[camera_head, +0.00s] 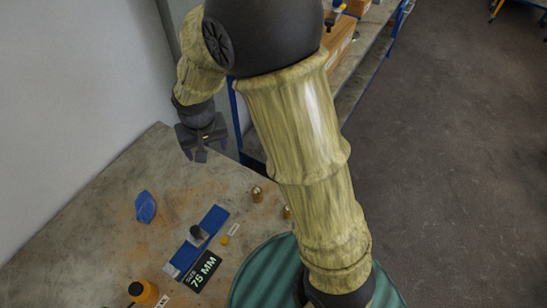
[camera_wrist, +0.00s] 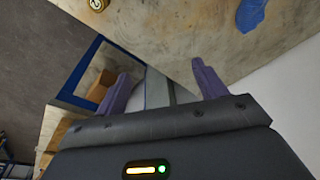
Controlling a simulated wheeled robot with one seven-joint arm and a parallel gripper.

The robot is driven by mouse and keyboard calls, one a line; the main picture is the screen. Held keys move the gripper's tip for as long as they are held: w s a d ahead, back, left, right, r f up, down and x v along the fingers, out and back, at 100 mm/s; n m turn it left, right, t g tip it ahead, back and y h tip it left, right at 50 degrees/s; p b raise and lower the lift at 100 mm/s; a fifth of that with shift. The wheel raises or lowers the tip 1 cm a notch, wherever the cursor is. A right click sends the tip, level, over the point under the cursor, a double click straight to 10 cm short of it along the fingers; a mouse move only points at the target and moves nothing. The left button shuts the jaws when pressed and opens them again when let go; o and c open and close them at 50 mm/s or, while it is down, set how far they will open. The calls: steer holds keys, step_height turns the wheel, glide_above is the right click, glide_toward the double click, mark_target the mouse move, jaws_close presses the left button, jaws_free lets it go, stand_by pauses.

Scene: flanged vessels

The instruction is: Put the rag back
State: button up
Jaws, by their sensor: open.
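The rag (camera_head: 146,207) looks like a small crumpled blue cloth lying on the worn tabletop, on the left side in the head view. Part of it also shows at the top right of the wrist view (camera_wrist: 251,14). My gripper (camera_head: 201,152) is open and empty, above the table's far edge, beyond the rag and to its right in the head view. In the wrist view its two purple-grey fingers (camera_wrist: 162,82) stand wide apart with nothing held between them. The rag is clear of the fingers.
On the table (camera_head: 130,172) lie a blue strip (camera_head: 214,220) with a dark knob, a "75 MM" sign (camera_head: 203,271), an orange container (camera_head: 143,292) and a brass piece (camera_head: 257,194). A wall bounds the left. A shelf with cardboard boxes (camera_head: 340,44) stands behind.

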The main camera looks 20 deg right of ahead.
steer(key=s+d+r, duration=0.1)
steer(key=s+d, duration=0.4)
steer(key=d, duration=0.3)
steer(key=s+d+r+m, duration=0.1)
steer(key=s+d, duration=0.5)
steer(key=d, duration=0.1)
steer(key=shift+d+r+t, duration=0.2)
steer(key=shift+d+t, duration=0.1)
steer(key=shift+d, duration=0.1)
steer(key=shift+s, duration=0.1)
